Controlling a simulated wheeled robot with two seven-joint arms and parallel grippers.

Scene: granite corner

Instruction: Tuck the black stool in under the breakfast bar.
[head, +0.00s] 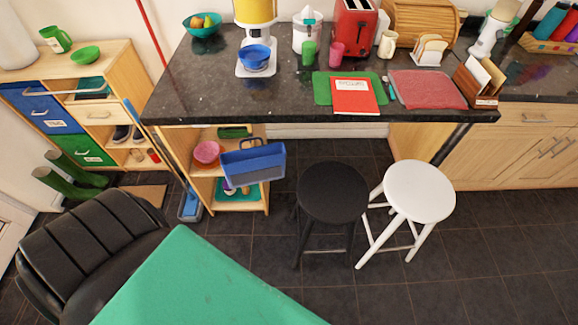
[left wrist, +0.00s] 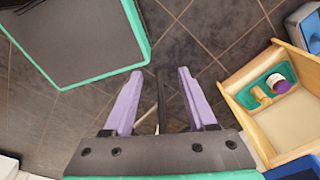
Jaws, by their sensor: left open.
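The black stool (head: 333,192) stands upright on the dark tiled floor. Its round seat shows in front of the breakfast bar (head: 270,95), with floor between seat and counter edge. A white stool (head: 420,191) stands close on its right. My left gripper (left wrist: 157,85) shows in the left wrist view, with two purple fingers apart. A dark bar (left wrist: 162,100) shows between the fingers; I cannot tell if it is a stool leg or whether it touches them. No gripper shows in the head view.
A wooden shelf unit (head: 201,187) with a blue bin (head: 252,165) at its front stands left of the black stool. It also shows in the wrist view (left wrist: 245,75). A black padded chair (head: 95,235) is at lower left. The space under the bar behind the stool looks open.

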